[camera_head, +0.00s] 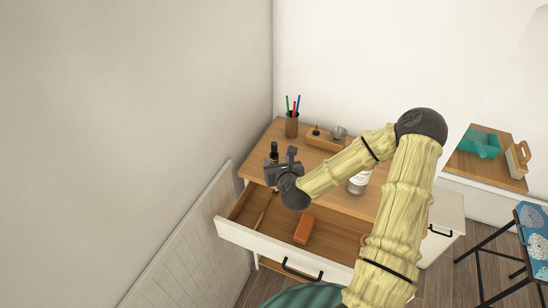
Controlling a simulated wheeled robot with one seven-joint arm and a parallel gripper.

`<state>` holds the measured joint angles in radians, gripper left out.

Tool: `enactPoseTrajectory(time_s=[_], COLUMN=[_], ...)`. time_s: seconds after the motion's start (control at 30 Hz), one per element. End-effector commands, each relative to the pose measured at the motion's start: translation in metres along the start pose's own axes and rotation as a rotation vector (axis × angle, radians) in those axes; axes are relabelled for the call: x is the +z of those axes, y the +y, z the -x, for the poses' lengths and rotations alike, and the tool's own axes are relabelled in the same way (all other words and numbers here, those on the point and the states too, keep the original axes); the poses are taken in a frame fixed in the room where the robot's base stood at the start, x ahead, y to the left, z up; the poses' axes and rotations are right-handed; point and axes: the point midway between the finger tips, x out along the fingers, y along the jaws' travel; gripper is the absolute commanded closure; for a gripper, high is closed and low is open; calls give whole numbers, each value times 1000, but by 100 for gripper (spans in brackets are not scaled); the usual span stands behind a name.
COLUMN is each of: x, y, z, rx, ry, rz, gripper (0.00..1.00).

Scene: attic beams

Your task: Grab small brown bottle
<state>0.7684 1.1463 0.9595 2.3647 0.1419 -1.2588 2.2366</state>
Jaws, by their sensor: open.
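A small dark brown bottle (274,151) stands upright near the left edge of the wooden desk top (262,165). My gripper (281,163) is open, just in front of the bottle and close to it. The fingers overlap the bottle's lower part in the head view. I cannot tell whether they touch it or lie around it. My arm reaches in from the right and hides part of the desk.
A pen cup (292,125), a wooden block holder (322,142) and a pale bottle (358,183) stand on the desk. Below, an open drawer (270,240) holds an orange-red block (304,230) and a thin stick. The wall is close on the left.

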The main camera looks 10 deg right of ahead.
Motion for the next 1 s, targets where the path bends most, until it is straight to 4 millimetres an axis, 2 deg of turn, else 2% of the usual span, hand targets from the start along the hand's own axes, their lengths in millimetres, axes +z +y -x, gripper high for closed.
enactPoseTrajectory(time_s=[0.1,0.2,0.53,0.67,1.0], x=[1,0,0,0,-3], y=[0,0,0,0,0], z=[-17,-25,-27,-33,-74], rx=[0,1,0,0,0], ry=[0,0,0,1,0], rz=[-1,1,1,0,0], gripper=[46,46,46,46,46])
